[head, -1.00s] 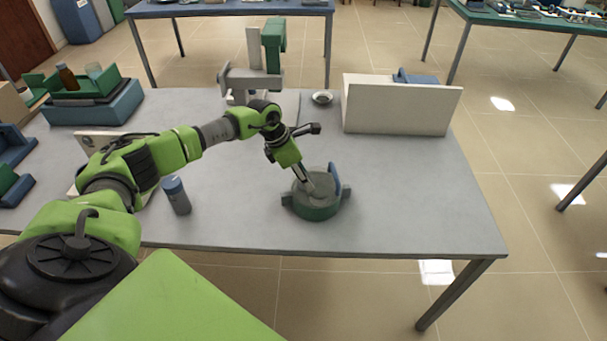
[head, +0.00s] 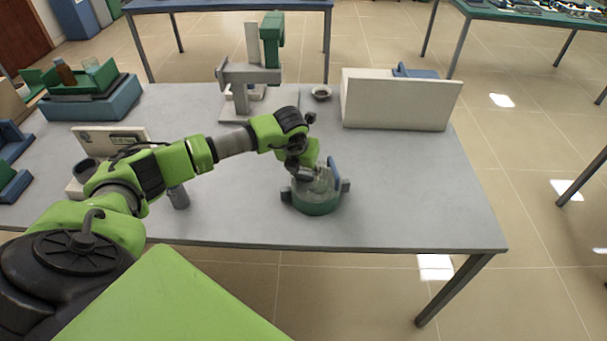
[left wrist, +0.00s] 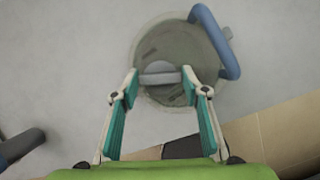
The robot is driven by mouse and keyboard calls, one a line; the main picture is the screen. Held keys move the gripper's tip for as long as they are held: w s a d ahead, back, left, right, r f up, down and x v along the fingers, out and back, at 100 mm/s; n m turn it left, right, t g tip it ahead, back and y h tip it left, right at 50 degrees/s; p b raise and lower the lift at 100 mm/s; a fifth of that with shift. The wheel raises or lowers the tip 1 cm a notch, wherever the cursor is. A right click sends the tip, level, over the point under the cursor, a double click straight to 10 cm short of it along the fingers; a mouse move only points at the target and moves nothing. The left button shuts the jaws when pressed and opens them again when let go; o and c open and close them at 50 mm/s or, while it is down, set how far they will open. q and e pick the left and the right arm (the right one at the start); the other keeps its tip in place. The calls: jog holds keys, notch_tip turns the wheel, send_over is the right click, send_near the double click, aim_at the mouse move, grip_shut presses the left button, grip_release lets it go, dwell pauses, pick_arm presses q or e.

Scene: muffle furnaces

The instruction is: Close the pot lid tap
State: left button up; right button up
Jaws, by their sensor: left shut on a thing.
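The pot (head: 317,207) is round and green with grey side grips and stands upright on the grey table. A blue curved handle (head: 335,170) rises at its right side; it also shows in the left wrist view (left wrist: 226,45). In that view a grey tap-like bar (left wrist: 160,78) crosses the middle of the round lid (left wrist: 185,45). My left gripper (head: 312,182) is over the pot, and its fingertips (left wrist: 160,82) are shut on the grey bar, one at each end. The arm partly hides the lid in the head view. My right gripper is not in view.
A white box-like panel (head: 395,103) stands behind the pot to the right. A grey stand (head: 245,75) and a small dish (head: 321,93) are at the back. A grey bottle (head: 179,197) stands left, by my arm. The table right of the pot is clear.

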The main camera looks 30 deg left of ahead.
pick_arm(q)
jog(key=n+b, duration=0.1)
jog(key=n, duration=0.1)
jog(key=n+y+b, duration=0.1)
jog(key=n+b, duration=0.1)
jog(key=shift+d+f+g, duration=0.15)
jog(key=shift+d+g, duration=0.05)
jog(key=shift+g, duration=0.1)
jog(key=shift+w+n+g+y+b, duration=0.1)
jog(key=shift+n+g+y+b, duration=0.3)
jog(key=shift+n, duration=0.4)
jog(key=o, duration=1.1)
jog(key=shift+r, duration=0.2)
jog(key=v, duration=1.2)
jog(key=shift+f, duration=0.15)
